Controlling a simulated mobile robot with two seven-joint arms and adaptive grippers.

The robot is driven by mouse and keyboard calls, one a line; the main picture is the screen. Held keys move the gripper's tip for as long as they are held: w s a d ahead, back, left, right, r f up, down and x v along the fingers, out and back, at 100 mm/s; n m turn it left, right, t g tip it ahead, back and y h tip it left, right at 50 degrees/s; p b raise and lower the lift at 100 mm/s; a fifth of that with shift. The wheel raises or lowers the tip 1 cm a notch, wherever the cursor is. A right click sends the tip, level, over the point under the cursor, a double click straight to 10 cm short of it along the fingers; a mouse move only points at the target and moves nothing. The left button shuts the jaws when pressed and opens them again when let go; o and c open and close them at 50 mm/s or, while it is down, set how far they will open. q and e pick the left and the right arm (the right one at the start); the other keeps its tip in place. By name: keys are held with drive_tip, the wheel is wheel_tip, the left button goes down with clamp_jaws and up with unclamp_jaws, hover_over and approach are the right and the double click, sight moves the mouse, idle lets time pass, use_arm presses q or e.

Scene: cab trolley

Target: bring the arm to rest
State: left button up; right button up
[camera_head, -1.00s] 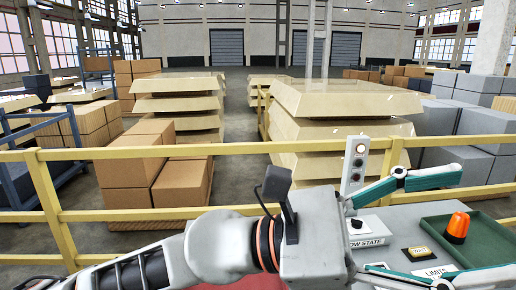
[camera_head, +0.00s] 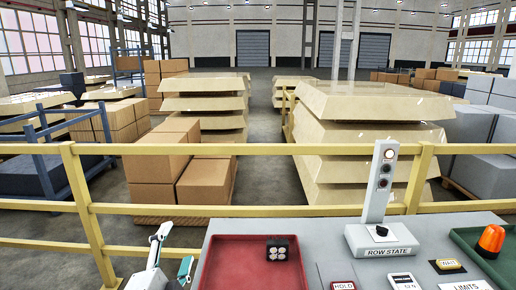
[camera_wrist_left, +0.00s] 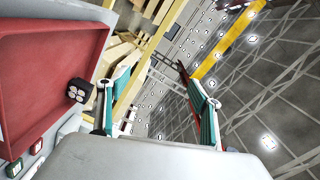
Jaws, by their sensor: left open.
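My left gripper (camera_head: 175,245) is low in the head view, just left of the console's red tray. Only its fingers show there; the rest of the arm is outside the picture. In the left wrist view its two fingers (camera_wrist_left: 152,68) are spread apart, with nothing between them. The red tray (camera_head: 222,275) is to the left of the fingers in the wrist view. A small dark block with pale round spots (camera_head: 279,250) lies in that tray, apart from the gripper. My right gripper is not in view.
The grey console (camera_head: 310,226) carries a ROW STATE signal post (camera_head: 378,190), labelled buttons, and a green tray (camera_head: 472,240) with an orange beacon (camera_head: 490,241). A yellow railing (camera_head: 250,210) runs behind it. Boxes and stacked pallets stand beyond.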

use_arm(q)
drive_tip(key=s+a+f+n+g+y, duration=0.25)
drive_tip(key=s+a+f+g, duration=0.25)
drive_tip(key=s+a+f, duration=0.55)
drive_tip(key=s+a+f+n+g+y, duration=0.2)
drive_tip(key=s+a+f+n+g, duration=0.35)
drive_tip(key=s+f, duration=0.7)
drive_tip(key=w+d+f+t+h+b, duration=0.1)
drive_tip(key=d+f+h+b, duration=0.1)
drive_tip(key=d+f, duration=0.5)
drive_tip(key=w+d+f+n+t+h+b, duration=0.1)
drive_tip(key=d+f+h, duration=0.4)
drive_tip(key=f, duration=0.8)
drive_tip(key=shift+w+d+n+t+b, duration=0.3)
drive_tip(key=shift+d+t+b, duration=0.5)
drive_tip(key=shift+d, duration=0.4)
drive_tip(key=shift+h, duration=0.25)
